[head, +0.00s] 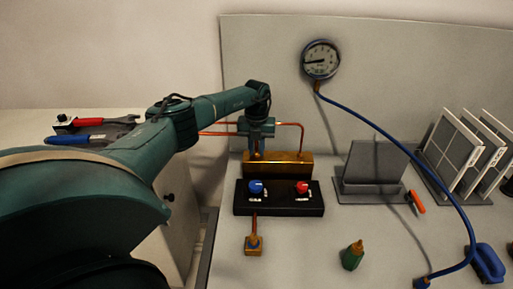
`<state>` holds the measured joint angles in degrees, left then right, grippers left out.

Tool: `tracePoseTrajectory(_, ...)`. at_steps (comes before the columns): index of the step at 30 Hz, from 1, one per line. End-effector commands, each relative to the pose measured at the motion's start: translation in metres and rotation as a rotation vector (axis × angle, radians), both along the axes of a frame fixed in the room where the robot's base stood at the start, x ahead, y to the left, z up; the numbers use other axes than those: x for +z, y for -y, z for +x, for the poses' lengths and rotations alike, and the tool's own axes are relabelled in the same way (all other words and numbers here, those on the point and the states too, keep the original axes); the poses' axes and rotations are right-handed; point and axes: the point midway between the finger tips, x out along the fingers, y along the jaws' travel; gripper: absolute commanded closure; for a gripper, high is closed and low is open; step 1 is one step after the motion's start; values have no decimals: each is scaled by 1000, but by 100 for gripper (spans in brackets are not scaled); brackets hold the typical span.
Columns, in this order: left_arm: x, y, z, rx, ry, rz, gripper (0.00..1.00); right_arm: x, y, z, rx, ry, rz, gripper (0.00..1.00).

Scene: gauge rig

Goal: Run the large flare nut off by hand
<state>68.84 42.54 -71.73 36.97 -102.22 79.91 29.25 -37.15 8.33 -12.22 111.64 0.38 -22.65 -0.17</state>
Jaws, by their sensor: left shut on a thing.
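My left gripper (256,148) points down over the left end of the brass block (285,166). It is shut on the large flare nut at the top of the block, and the jaws hide most of the nut. A copper line (291,124) bends from behind the gripper down into the block's right end. Another copper line runs in from the left behind my arm. The block stands behind a black base with a blue knob (256,187) and a red knob (302,187). My right gripper is not in view.
A gauge (320,60) on the back panel has a blue hose (402,152) curving to the bench's front right. A brass fitting (254,244), a green bottle-like piece (352,256), a grey stand (372,165) and a panel rack (452,150) stand around. Red- and blue-handled tools (90,122) lie left.

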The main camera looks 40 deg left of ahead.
Motion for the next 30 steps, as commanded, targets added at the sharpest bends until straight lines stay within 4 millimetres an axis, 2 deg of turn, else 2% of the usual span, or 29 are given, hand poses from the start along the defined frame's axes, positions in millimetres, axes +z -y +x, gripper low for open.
tracePoseTrajectory(3,2,-1,1,0,4,1,100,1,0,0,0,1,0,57)
tracePoseTrajectory(4,2,-1,1,0,4,1,78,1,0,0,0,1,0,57)
tracePoseTrajectory(12,1,0,0,-1,2,0,58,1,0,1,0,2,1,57)
tracePoseTrajectory(19,1,0,0,-2,2,0,58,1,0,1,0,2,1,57)
tracePoseTrajectory(22,8,-1,1,-2,4,0,58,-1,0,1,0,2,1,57)
tracePoseTrajectory(26,28,-1,1,-3,7,1,58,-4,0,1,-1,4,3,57)
tracePoseTrajectory(30,61,-1,1,-2,8,1,58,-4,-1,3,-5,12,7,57)
